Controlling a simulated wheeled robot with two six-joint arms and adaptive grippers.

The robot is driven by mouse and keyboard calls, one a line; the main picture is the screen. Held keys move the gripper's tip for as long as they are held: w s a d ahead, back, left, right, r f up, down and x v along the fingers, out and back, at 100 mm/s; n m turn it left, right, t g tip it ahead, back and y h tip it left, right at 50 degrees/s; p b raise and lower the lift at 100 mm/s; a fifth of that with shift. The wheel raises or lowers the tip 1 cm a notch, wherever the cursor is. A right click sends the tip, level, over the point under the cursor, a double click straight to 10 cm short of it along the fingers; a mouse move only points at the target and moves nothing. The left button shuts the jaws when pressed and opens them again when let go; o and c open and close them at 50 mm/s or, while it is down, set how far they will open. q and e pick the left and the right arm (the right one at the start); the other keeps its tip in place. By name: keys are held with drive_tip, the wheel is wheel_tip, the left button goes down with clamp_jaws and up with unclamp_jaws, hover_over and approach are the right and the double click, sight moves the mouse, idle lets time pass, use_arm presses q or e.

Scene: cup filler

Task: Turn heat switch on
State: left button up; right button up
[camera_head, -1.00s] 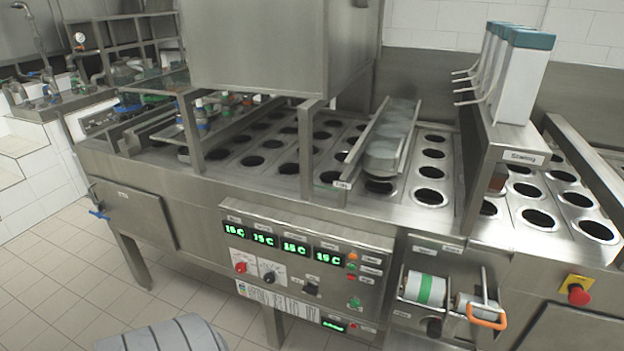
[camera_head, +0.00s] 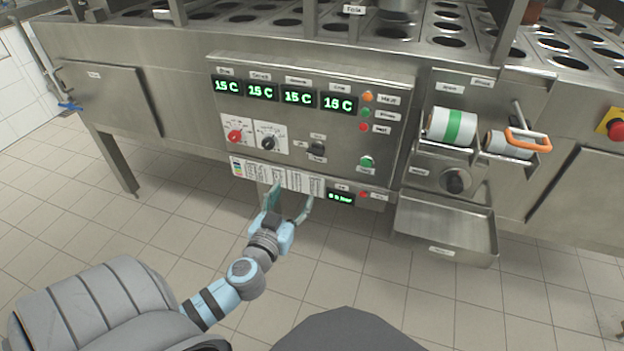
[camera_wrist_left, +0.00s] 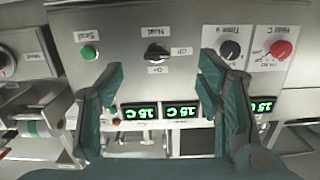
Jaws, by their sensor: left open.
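The heat switch (camera_head: 316,149) is a black rotary knob on the steel control panel, right of two dials and below the green displays. It also shows in the left wrist view (camera_wrist_left: 157,52), upside down, with "Heat" and on/off labels around it. My left gripper (camera_head: 290,200) is open and empty in front of the panel's lower edge, below and left of the switch. In the left wrist view its fingers (camera_wrist_left: 160,75) are spread on either side of the switch's line of sight, apart from it. My right gripper is not in view.
A red dial (camera_head: 235,136) and a black dial (camera_head: 268,143) sit left of the switch. A green button (camera_head: 366,163) is to its right. A film roll (camera_head: 452,126) and a metal tray (camera_head: 445,225) are further right. Open tiled floor lies in front.

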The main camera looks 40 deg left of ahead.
sight(314, 154)
use_arm(q)
drive_tip(key=shift+t, duration=0.4)
drive_tip(key=r+x, duration=0.1)
drive_tip(key=x, duration=0.3)
drive_tip(key=r+x, duration=0.1)
drive_tip(key=x, duration=0.9)
drive_tip(key=shift+w+d+r, duration=0.15)
drive_tip(key=shift+w+r, duration=0.15)
drive_tip(key=shift+r, duration=0.1)
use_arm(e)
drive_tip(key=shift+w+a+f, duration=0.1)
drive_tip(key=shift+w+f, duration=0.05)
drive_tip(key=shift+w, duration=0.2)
use_arm(q)
drive_tip(key=c, duration=1.2)
drive_tip(key=shift+o, duration=0.2)
